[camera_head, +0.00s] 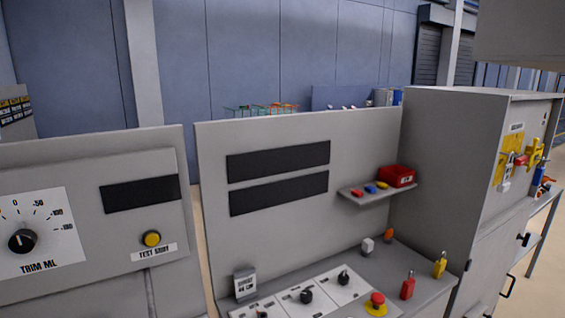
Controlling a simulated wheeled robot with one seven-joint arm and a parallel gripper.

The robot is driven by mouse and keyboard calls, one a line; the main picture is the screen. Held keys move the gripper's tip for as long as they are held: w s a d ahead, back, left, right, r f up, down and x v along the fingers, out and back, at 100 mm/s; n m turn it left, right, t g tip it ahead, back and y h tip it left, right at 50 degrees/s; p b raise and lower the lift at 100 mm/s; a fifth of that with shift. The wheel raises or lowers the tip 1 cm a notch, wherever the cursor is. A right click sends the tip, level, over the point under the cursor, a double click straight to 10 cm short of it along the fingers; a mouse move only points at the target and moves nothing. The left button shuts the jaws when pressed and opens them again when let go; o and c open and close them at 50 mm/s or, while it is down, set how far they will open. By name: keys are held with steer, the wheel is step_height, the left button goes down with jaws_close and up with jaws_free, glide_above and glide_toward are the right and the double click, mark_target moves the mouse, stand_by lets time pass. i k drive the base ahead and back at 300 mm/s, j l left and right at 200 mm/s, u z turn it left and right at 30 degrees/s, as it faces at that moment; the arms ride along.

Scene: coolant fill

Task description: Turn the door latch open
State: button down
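A tall grey cabinet (440,165) stands at the right, with its front face turned to the right and seen at a steep angle. A small black knob or latch (523,239) sits on that front face. A black bar handle (509,287) is lower down on the same face. I cannot tell for sure which of the two is the door latch, or whether it is turned. The door panel around them looks flush with the cabinet. My gripper is not in view.
A console (300,213) with dark displays, knobs, a red mushroom button (377,303) and padlocks stands left of the cabinet. A red bin (397,176) sits on its small shelf. Yellow lockout tags and padlocks (512,160) hang on the cabinet front. Open floor (545,275) shows at the right.

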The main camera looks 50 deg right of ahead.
mark_target(525, 239)
steer(key=z, duration=3.2)
steer(key=i+l+u, duration=0.15)
steer(key=l, duration=0.2)
steer(key=i+l+u, duration=0.1)
steer(key=l, duration=0.3)
steer(key=i+l+u, duration=0.15)
steer(key=l, duration=0.2)
steer(key=i+l+u, duration=0.15)
steer(key=l, duration=0.25)
steer(key=i+l+u, duration=0.15)
steer(key=i+l, duration=0.15)
steer(key=i+l+u, duration=0.15)
steer(key=i+l, duration=0.15)
steer(key=i+l+u, duration=0.15)
steer(key=i+l, duration=0.15)
steer(key=l, duration=0.15)
steer(key=i+l+u, duration=0.15)
steer(key=l, duration=0.25)
steer(key=i+l+u, duration=0.15)
steer(key=i+l, duration=0.15)
steer(key=l, duration=0.15)
steer(key=i+l+u, duration=0.3)
steer(key=i, duration=0.2)
steer(key=i+l+u, duration=0.25)
steer(key=i, duration=0.25)
steer(key=i+l+u, duration=0.15)
steer(key=i, duration=0.15)
